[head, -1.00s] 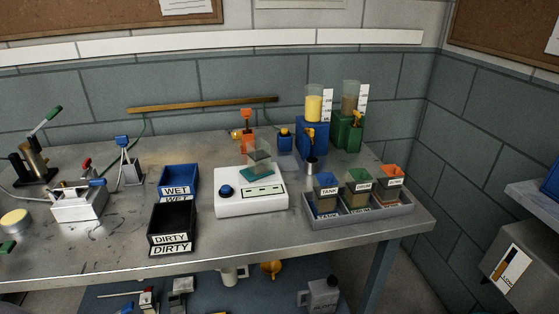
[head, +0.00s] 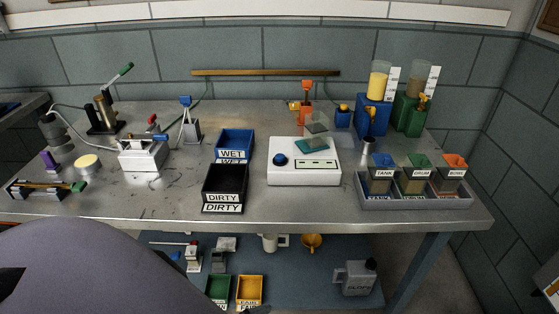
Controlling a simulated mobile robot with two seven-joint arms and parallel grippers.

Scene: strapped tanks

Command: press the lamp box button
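Neither of my grippers is in view.
Blue WET bin (head: 235,145) and black DIRTY bin (head: 225,184) stand left of the white box. A grey tray (head: 414,201) with labelled cups is right. Blue (head: 373,116) and green (head: 409,115) tank stands are behind. My own grey body part covers the lower left.

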